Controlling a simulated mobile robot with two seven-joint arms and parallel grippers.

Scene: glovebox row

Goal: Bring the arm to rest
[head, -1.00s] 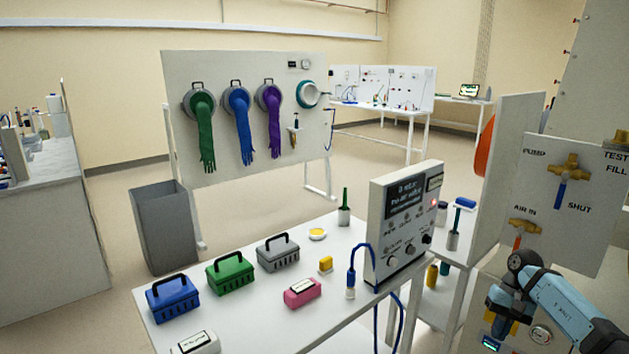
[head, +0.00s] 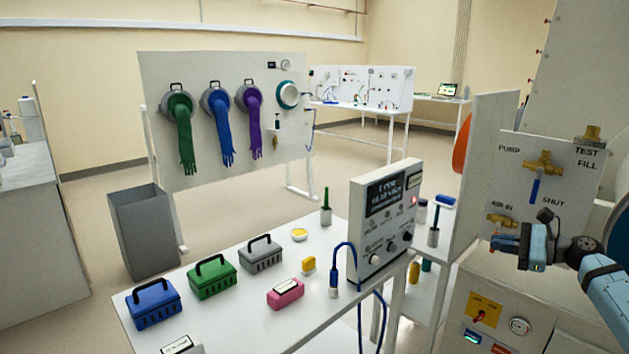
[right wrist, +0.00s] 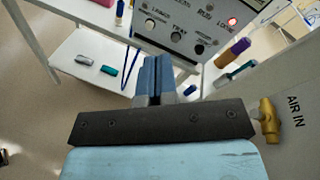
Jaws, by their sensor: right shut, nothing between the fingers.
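My right arm comes in from the right edge of the head view. My right gripper (head: 500,247) is shut and empty, in front of the lower part of the valve panel (head: 568,185), just below the AIR IN valve (head: 502,220). In the right wrist view its blue fingers (right wrist: 152,72) are together with nothing between them. The brass AIR IN valve also shows there (right wrist: 268,120), to the right of the gripper and apart from the fingers. My left gripper is not in view.
A white table (head: 240,318) holds blue, green and grey boxes, a pink box and a control box (head: 385,222) with a red light. A lower cabinet with a gauge (head: 519,326) stands under the panel. A grey bin (head: 142,235) and open floor lie left.

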